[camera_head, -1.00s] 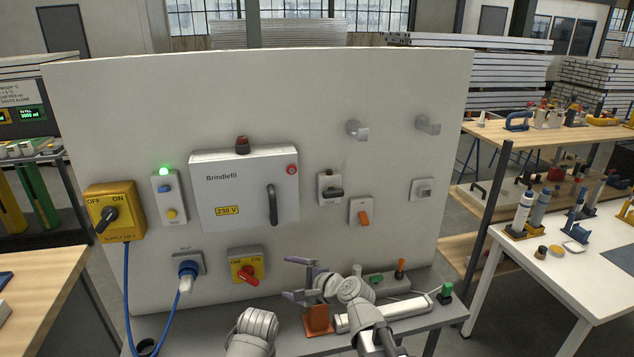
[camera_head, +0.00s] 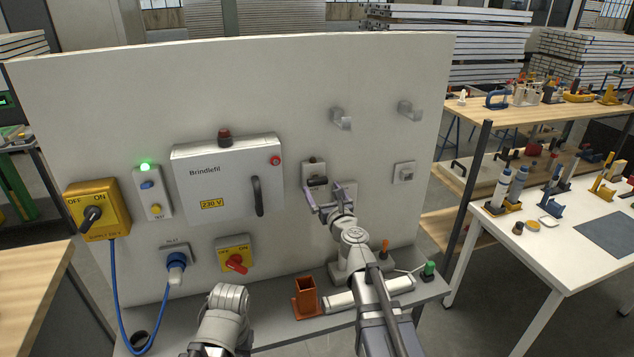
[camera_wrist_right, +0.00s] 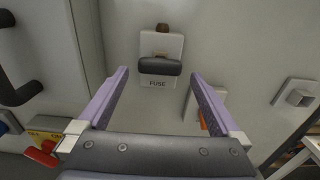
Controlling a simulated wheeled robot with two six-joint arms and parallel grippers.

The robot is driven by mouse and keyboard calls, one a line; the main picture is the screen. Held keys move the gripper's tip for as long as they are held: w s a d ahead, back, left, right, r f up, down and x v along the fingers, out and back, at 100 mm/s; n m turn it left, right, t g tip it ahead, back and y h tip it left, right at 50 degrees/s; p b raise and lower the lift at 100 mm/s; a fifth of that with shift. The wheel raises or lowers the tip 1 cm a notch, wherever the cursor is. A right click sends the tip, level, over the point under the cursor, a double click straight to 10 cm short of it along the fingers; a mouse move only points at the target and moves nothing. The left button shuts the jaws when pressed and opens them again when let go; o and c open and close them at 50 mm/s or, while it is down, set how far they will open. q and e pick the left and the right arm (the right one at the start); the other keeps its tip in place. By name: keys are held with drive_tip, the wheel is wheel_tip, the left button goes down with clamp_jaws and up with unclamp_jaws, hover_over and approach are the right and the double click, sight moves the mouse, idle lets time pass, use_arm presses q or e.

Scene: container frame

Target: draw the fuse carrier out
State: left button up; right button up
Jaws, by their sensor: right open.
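The fuse carrier (camera_head: 317,181) is a dark horizontal handle on a small pale plate on the upright panel, right of the grey Brindlefil box. In the right wrist view the black fuse carrier (camera_wrist_right: 160,66) sits above the word FUSE, with a brown piece on top of the plate. My right gripper (camera_head: 327,195) is open and empty, just in front of and slightly below the carrier. In the right wrist view its fingers (camera_wrist_right: 159,73) appear on either side of the handle, apart from it. My left arm shows at the bottom; its gripper is not visible.
The Brindlefil box (camera_head: 228,180) with its black handle stands left of the fuse. An orange switch lever (camera_wrist_right: 204,124) is close to the right finger. Below, an orange open-topped holder (camera_head: 306,298) stands on the grey shelf. Two hooks (camera_head: 341,120) are at upper right.

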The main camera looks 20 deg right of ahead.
sight(319, 183)
drive_tip(key=w, duration=0.5)
drive_tip(key=shift+w+a, duration=0.1)
drive_tip(key=shift+w, duration=0.1)
drive_tip(key=shift+c, duration=0.4)
clamp_jaws()
drive_tip(key=shift+s, duration=0.1)
